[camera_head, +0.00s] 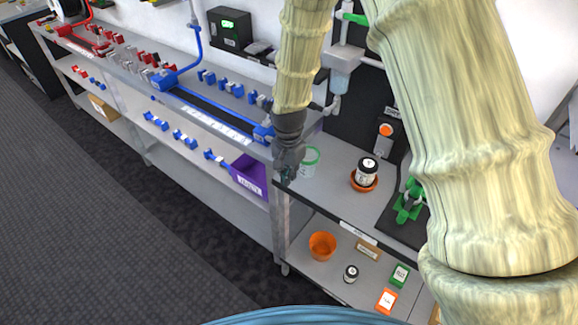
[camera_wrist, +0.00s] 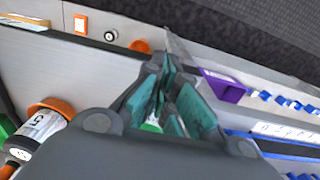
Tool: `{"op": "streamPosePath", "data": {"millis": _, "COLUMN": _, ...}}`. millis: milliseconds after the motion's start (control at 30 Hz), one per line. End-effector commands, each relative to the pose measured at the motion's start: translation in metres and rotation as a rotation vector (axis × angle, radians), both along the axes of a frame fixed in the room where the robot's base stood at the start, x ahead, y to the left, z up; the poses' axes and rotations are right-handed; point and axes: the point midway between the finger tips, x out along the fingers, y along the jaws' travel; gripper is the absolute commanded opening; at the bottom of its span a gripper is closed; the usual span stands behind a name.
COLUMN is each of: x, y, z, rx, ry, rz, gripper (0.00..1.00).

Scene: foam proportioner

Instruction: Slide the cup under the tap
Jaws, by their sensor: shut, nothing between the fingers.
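The cup (camera_head: 310,160), pale with a green rim, stands on the bench top near its left end, partly hidden by my gripper (camera_head: 286,173). My gripper is shut and empty, pointing down at the cup's left side; I cannot tell whether they touch. In the wrist view, the fingers of my gripper (camera_wrist: 168,100) show teal pads, and a bit of the green and white cup (camera_wrist: 152,125) shows beyond them. The tap (camera_head: 333,104) hangs from a clear-bodied unit (camera_head: 343,62) at the back, above and to the right of the cup.
A green clamp-like fixture (camera_head: 409,203) stands farther right. The lower shelf holds an orange bowl (camera_head: 322,245). A purple bin (camera_head: 249,174) is on the left. Bench top between cup and jar is clear.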

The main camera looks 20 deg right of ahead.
Motion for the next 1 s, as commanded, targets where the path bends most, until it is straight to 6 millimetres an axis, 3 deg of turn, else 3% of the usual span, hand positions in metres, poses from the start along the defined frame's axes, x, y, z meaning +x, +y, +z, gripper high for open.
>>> {"op": "streamPosePath", "data": {"millis": 367, "x": -0.001, "y": -0.001, "z": -0.04, "rx": 0.0, "ry": 0.003, "rz": -0.001, "gripper": 0.0}}
{"op": "streamPosePath", "data": {"millis": 700, "x": 0.021, "y": -0.03, "z": -0.04, "rx": 0.001, "ry": 0.001, "rz": -0.003, "gripper": 0.0}}
{"op": "streamPosePath", "data": {"millis": 1000, "x": 0.024, "y": -0.034, "z": -0.041, "rx": 0.0, "ry": 0.0, "rz": -0.002, "gripper": 0.0}}
